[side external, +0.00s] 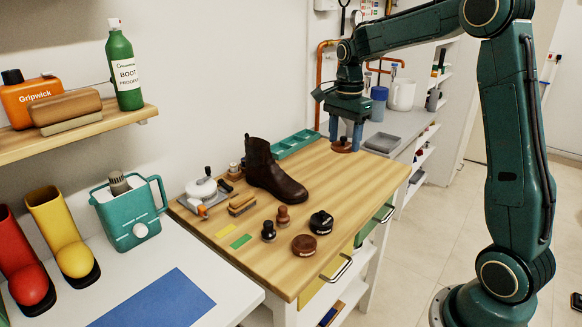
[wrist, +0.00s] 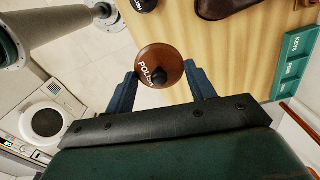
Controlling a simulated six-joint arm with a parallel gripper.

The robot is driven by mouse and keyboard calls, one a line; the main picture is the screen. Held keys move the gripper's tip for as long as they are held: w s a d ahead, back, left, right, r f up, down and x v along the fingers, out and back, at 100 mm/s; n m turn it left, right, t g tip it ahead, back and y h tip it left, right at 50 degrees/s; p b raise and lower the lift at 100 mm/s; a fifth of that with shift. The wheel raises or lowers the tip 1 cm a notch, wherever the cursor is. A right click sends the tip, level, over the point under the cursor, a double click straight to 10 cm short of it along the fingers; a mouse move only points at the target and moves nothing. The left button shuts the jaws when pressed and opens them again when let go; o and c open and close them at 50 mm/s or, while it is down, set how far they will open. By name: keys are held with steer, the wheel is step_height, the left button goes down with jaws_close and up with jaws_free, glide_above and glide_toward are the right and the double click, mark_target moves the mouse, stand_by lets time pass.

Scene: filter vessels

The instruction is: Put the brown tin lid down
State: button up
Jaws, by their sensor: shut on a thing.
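The brown tin lid (wrist: 150,58) is round with white lettering and a dark knob. My gripper (wrist: 161,70) is shut on it, one blue finger on each side. In the side view my gripper (side external: 345,138) points down with the lid (side external: 342,147) between its fingertips, near the far right end of the wooden bench top (side external: 375,180). Whether the lid touches the bench is unclear. A brown round tin (side external: 304,245) and a black round tin (side external: 321,222) stand near the bench's front edge.
A brown boot (side external: 272,172) stands mid-bench, with a teal tray (side external: 295,143) behind it. Two small knobbed tools (side external: 268,231) (side external: 283,216) and a brush (side external: 241,204) are on the left part. Bare wood lies right of the boot. A grey tray (side external: 382,143) sits beyond the bench.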

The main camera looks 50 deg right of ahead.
steer(key=shift+s+d+f, duration=0.1)
steer(key=shift+d, duration=0.45)
glide_above(340, 211)
step_height(340, 211, down, 16)
steer(key=shift+r, duration=0.1)
steer(key=shift+f, duration=2.1)
steer(key=shift+f, duration=0.1)
steer(key=o, duration=1)
steer(key=shift+c, duration=0.2)
